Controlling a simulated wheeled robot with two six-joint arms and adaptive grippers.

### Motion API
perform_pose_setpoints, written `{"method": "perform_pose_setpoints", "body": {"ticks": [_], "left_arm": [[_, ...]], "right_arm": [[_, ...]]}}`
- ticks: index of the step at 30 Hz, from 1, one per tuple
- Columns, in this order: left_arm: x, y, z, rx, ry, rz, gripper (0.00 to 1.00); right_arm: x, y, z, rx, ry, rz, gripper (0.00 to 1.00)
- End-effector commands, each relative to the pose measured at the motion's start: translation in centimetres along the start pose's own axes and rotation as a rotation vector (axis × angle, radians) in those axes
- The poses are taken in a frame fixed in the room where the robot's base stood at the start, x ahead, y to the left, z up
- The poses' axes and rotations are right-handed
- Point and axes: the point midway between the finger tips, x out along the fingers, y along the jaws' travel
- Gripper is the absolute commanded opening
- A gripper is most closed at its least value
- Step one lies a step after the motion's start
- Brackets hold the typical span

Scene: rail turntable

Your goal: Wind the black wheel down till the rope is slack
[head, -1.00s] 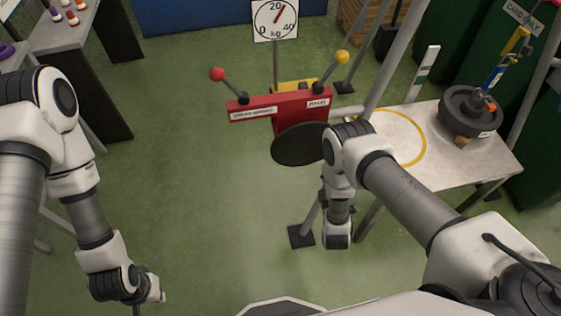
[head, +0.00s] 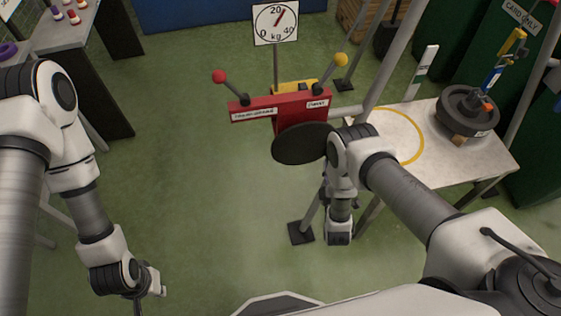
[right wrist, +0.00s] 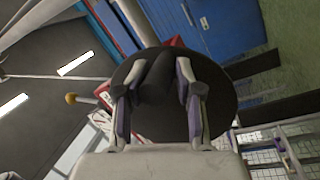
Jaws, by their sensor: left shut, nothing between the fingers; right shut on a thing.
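The black wheel (head: 301,144) is a dark disc on the front of a red box (head: 252,108) with a red-knobbed lever and a yellow-knobbed lever. In the right wrist view the wheel (right wrist: 219,112) fills the middle. My right gripper (right wrist: 157,78) is shut on a dark part at the wheel's centre; in the head view my arm hides this grip. My left gripper (head: 156,291) is shut and empty, low at the left, far from the wheel. A white kg dial (head: 276,22) stands behind the box, its needle a little past 20. I cannot make out the rope for sure.
A pale table (head: 406,125) with a yellow ring stands right of the box. A dark round weight (head: 468,108) sits on it. Metal poles rise beside the table. A grey bench (head: 62,28) with small items is at the far left. Green floor between is clear.

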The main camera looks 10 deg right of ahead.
Motion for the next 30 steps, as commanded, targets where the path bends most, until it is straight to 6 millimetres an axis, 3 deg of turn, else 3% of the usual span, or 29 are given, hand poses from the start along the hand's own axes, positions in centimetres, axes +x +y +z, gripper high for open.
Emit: {"method": "perform_pose_setpoints", "body": {"ticks": [18, 19, 21, 30], "left_arm": [[-2.8, 0.0, 0.0, 0.000, 0.000, 0.000, 0.00], [-2.6, 0.0, 0.0, 0.000, 0.000, 0.000, 0.00], [-2.5, 0.0, 0.0, 0.000, 0.000, 0.000, 0.00], [-2.7, 0.0, 0.0, 0.000, 0.000, 0.000, 0.00]], "right_arm": [[0.6, 1.7, -0.5, -0.137, 0.037, 0.028, 0.00], [0.6, 1.5, -0.4, -0.136, 0.037, 0.028, 0.45], [0.5, 1.5, -0.3, -0.135, 0.036, 0.026, 0.62], [0.3, 1.4, -0.2, -0.135, 0.032, 0.019, 0.62]]}}
